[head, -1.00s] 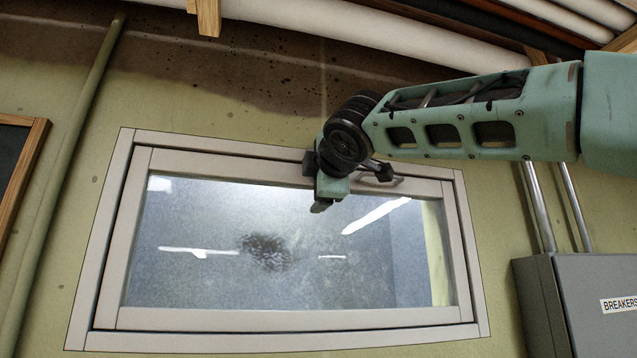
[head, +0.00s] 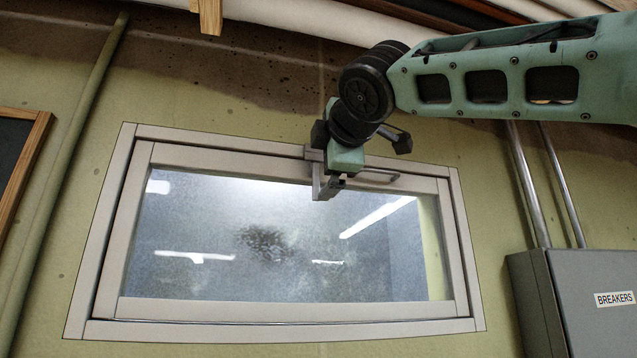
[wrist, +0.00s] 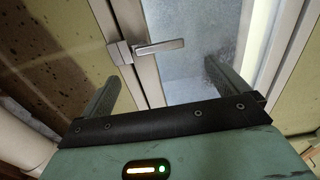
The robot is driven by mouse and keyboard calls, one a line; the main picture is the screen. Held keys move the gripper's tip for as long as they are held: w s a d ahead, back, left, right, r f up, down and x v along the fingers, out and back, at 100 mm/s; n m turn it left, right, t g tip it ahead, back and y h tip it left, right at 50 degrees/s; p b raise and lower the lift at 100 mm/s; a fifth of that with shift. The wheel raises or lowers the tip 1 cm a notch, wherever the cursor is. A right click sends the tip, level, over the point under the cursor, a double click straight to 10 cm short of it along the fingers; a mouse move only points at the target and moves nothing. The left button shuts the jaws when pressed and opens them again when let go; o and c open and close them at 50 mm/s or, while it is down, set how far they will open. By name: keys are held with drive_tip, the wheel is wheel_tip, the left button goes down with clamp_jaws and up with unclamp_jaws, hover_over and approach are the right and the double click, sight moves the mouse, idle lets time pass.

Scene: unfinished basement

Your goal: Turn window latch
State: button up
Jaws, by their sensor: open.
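The window latch is a grey metal lever on a small block. In the wrist view the latch (wrist: 158,47) lies ahead of my gripper (wrist: 163,75), with its block on the window frame and its lever reaching over the glass. My gripper is open and empty, one finger on each side of the lever's line, and appears apart from it. In the head view my gripper (head: 338,172) is at the upper edge of the window, just right of the latch (head: 317,183), whose lever hangs down. My gripper partly hides the area beside it.
The window frame (head: 130,225) is pale and surrounds frosted glass (head: 200,220). A grey breaker box (head: 580,290) and metal conduits (head: 530,185) are at the right. A green pipe (head: 60,170) runs down the left wall. Pipes and wood beams are overhead.

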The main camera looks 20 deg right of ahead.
drive_tip(key=s+b, duration=0.2)
drive_tip(key=s, duration=0.8)
drive_tip(key=shift+s+b, duration=0.15)
drive_tip(key=shift+b, duration=0.25)
drive_tip(key=w+a+f+m+g+y+b, duration=0.1)
drive_tip(key=a+f+g, duration=0.2)
drive_tip(key=f, duration=1)
drive_tip(key=w+a+f+m+g+b, duration=0.1)
drive_tip(key=w+a+f+g, duration=0.15)
drive_tip(key=f, duration=0.95)
drive_tip(key=w+a+f+m+g+y+b, duration=0.1)
drive_tip(key=a+f+g, duration=0.2)
drive_tip(key=f, duration=1)
drive_tip(key=s+d+f+m+g, duration=0.2)
drive_tip(key=s+f, duration=0.4)
drive_tip(key=f, duration=0.5)
drive_tip(key=s+d+f+m+g+h+b, duration=0.1)
drive_tip(key=s+d+f+m+g, duration=0.1)
drive_tip(key=s+f, duration=0.5)
drive_tip(key=s+d+f+m+g+b, duration=0.1)
drive_tip(key=s+d+f+m+g, duration=0.2)
drive_tip(key=f, duration=1.2)
drive_tip(key=s+g, duration=0.2)
drive_tip(key=s, duration=0.1)
drive_tip(key=shift+s, duration=0.35)
